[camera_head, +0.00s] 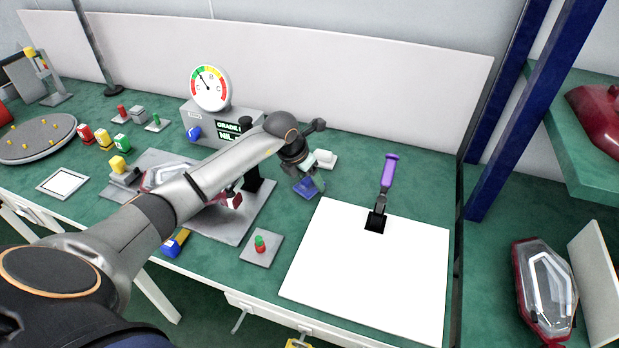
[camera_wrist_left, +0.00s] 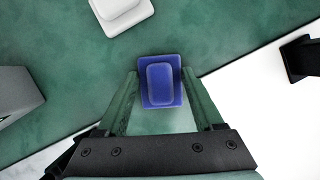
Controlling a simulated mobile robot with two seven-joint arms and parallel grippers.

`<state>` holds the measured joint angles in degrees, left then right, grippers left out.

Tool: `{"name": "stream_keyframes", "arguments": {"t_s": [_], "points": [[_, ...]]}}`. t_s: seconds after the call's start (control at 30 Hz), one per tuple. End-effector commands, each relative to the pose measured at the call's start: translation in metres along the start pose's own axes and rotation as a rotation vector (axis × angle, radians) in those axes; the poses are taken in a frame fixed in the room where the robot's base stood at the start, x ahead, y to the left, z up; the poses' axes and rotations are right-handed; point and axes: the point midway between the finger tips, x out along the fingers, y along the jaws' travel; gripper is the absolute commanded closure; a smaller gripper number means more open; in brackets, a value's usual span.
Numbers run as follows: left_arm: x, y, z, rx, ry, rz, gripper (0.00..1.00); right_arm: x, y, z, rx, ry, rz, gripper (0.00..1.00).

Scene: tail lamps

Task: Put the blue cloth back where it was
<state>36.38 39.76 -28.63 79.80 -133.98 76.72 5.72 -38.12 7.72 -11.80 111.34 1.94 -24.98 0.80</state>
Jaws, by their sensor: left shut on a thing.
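The blue cloth (camera_head: 309,188) is a small folded pad just left of the white board's upper left corner in the head view. In the left wrist view the blue cloth (camera_wrist_left: 161,82) lies between the two greenish fingers. My left gripper (camera_head: 305,177) reaches over from the left and is shut on the blue cloth; its fingers also show in the left wrist view (camera_wrist_left: 162,103). Whether the cloth touches the green table is hard to tell. My right gripper is not in view.
A white folded pad (camera_head: 326,158) lies just behind the blue cloth. A gauge box (camera_head: 211,88) stands back left.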

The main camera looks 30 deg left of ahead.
Motion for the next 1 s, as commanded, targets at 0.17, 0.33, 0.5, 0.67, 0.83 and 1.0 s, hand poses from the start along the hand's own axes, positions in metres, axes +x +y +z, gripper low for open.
{"name": "stream_keyframes", "arguments": {"t_s": [0.17,0.33,0.5,0.67,0.83,1.0], "points": [[0.002,0.000,-0.001,0.000,0.000,0.000,0.27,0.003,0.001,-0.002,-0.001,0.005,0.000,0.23],[0.002,0.000,-0.001,0.000,0.000,0.000,0.08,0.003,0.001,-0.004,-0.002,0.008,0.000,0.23],[0.002,0.000,-0.001,0.000,0.000,0.000,0.01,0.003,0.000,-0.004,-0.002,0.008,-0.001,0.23],[0.000,0.000,0.000,0.000,0.000,0.000,0.01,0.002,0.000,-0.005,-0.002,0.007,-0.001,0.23],[-0.017,0.001,0.001,0.003,-0.003,0.002,0.01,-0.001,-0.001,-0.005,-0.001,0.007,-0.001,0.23],[-0.053,0.001,0.001,0.002,-0.003,0.003,0.01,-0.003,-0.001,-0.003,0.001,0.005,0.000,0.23]]}}
